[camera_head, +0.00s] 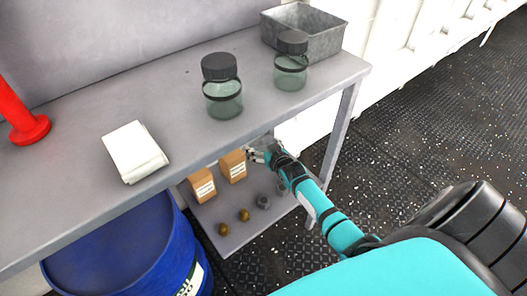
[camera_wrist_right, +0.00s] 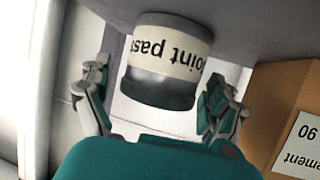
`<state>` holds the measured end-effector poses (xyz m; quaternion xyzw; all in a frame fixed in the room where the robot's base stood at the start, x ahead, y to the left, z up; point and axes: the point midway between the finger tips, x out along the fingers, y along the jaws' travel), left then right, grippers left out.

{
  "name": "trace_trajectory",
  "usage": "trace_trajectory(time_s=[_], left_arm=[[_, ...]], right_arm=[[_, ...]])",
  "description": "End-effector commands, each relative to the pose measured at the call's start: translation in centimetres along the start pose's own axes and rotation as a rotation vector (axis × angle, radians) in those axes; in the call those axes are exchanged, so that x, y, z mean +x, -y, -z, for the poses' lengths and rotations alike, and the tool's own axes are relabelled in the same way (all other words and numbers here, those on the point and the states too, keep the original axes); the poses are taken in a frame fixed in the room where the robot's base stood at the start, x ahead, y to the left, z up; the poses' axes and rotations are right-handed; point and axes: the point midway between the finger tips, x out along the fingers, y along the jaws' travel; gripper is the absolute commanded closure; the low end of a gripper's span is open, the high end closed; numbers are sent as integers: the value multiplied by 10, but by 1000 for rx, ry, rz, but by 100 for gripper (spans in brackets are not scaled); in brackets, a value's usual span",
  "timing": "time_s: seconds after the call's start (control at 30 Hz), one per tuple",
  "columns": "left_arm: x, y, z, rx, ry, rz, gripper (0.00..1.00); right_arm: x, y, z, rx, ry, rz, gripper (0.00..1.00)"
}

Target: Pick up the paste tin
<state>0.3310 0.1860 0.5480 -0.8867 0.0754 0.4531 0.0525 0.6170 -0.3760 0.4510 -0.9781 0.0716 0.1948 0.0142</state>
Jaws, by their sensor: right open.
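The paste tin (camera_wrist_right: 168,62) is a grey metal tin with a cream label reading "joint past…", upside down in the right wrist view. It stands between the two spread fingers of my right gripper (camera_wrist_right: 158,80), with a gap visible on each side. In the head view my right gripper (camera_head: 258,154) reaches in under the bench top, beside the brown boxes, and the tin cannot be made out there. My left gripper is not in view.
A brown cement box (camera_wrist_right: 290,110) stands close to the right finger. Two brown boxes (camera_head: 203,186) and several small round pieces (camera_head: 243,215) are on the lower shelf (camera_head: 235,243). The bench top (camera_head: 190,120) overhangs, carrying jars (camera_head: 222,95) and a metal bin (camera_head: 325,45).

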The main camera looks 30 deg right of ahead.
Motion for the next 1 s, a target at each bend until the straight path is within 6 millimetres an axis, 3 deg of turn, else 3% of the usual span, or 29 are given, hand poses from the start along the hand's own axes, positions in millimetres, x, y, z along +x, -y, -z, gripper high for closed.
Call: trace_trajectory(time_s=[0.07, 0.6, 1.0], left_arm=[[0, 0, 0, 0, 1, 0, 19], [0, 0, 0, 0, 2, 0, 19], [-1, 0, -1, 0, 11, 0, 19]], right_arm=[[0, 0, 0, 0, 0, 0, 7], [0, 0, 0, 0, 0, 0, 76], [-1, 0, 3, 0, -2, 0, 76]])
